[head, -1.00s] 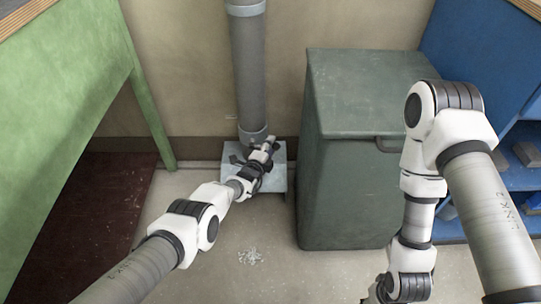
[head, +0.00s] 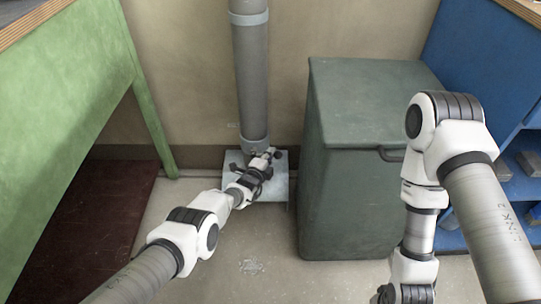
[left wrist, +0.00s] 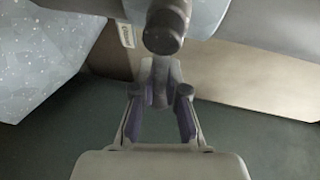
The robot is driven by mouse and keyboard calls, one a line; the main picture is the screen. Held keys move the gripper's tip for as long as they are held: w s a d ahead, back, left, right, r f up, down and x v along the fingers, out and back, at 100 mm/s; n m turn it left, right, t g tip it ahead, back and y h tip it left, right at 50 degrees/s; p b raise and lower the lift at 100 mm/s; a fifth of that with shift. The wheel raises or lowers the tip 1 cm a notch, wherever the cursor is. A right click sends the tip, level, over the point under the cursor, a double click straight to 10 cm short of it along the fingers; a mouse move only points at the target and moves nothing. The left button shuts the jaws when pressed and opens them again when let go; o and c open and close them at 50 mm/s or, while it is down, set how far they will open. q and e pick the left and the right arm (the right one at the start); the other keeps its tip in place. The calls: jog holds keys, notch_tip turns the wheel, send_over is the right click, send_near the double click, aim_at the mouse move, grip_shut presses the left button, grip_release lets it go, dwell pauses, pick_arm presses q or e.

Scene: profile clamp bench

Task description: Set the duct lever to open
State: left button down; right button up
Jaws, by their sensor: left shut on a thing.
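The grey vertical duct (head: 252,80) runs down the wall to a pale metal plate box (head: 274,188) near the floor. My left gripper (head: 262,166) is at the foot of the duct, over the plate. The gripper also shows in the left wrist view (left wrist: 160,84), its fingers converging and shut on a small dark part, taken as the duct lever. A dark rounded knob (left wrist: 164,32) stands just beyond the fingertips. The lever is mostly hidden by the gripper, so its setting cannot be read. My right arm hangs at the right; its gripper is out of view.
A dark green cabinet (head: 345,190) with a handle stands close right of the plate. A green bench (head: 70,110) is at the left, blue shelving (head: 480,75) at the right. The floor (head: 250,268) in front is clear apart from a pale patch.

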pick_arm(q)
jog(key=shift+s+d, duration=0.25)
jog(key=shift+d, duration=0.3)
jog(key=shift+r+n+t+h+b, duration=0.35)
jog(key=shift+r+n+h, duration=0.35)
jog(key=shift+n, duration=0.5)
jog(key=shift+w+a+r+n+t+b, duration=0.15)
jog(key=shift+a+r+n+t, duration=0.1)
jog(key=shift+r+n+t, duration=0.4)
jog(key=shift+s+a+r+n+t+b, duration=0.15)
jog(key=shift+r+n, duration=0.25)
jog(key=shift+n, duration=0.55)
jog(key=shift+w+a, duration=0.1)
jog(key=c, duration=1.3)
grip_release()
jog(key=shift+r, duration=0.1)
jog(key=shift+c, duration=0.2)
jog(key=o, duration=0.4)
jog(key=shift+r, duration=0.15)
jog(key=shift+a, duration=0.15)
